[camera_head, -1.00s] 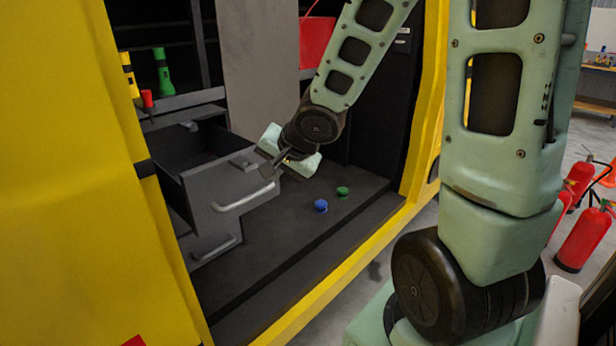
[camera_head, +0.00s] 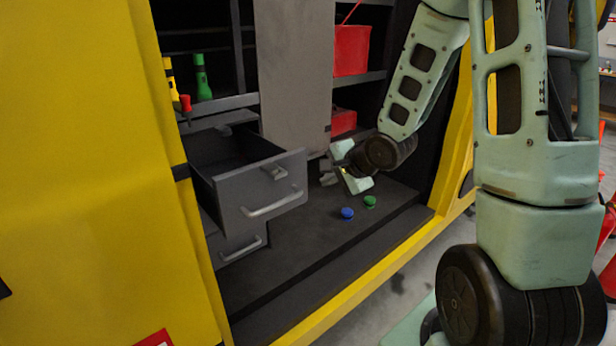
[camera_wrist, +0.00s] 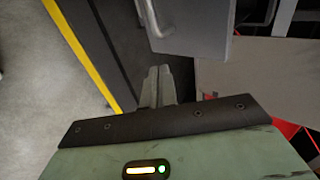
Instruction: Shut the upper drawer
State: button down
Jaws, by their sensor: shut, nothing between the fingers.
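The upper drawer (camera_head: 232,197) is grey with a curved bar handle (camera_head: 272,204) and a small latch-like piece above it. It stands pulled well out of the cabinet, and its dark inside shows. A lower drawer (camera_head: 228,246) beneath it sits further back. My gripper (camera_head: 328,172) is shut and empty, to the right of the upper drawer's front and apart from it in the head view. In the wrist view the closed fingers (camera_wrist: 157,86) point toward a grey drawer front (camera_wrist: 190,25) with its handle (camera_wrist: 155,18), with a gap between.
A grey upright panel (camera_head: 292,75) rises behind the drawer. Red bins (camera_head: 352,50) and green and yellow torches (camera_head: 202,78) sit on shelves. A yellow frame edges the bay.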

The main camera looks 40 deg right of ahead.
aim_at(300, 184)
jog(key=shift+w+a+f+p, duration=0.1)
jog(key=shift+w+f, duration=0.6)
jog(key=shift+w, duration=0.65)
jog(key=shift+w+f+p, duration=0.1)
jog(key=shift+w+f, duration=0.55)
jog(key=shift+w, duration=0.75)
jog(key=shift+w+a+f+p, duration=0.1)
jog(key=shift+w+f, duration=0.6)
jog(key=shift+w, duration=0.65)
jog(key=shift+w, duration=0.1)
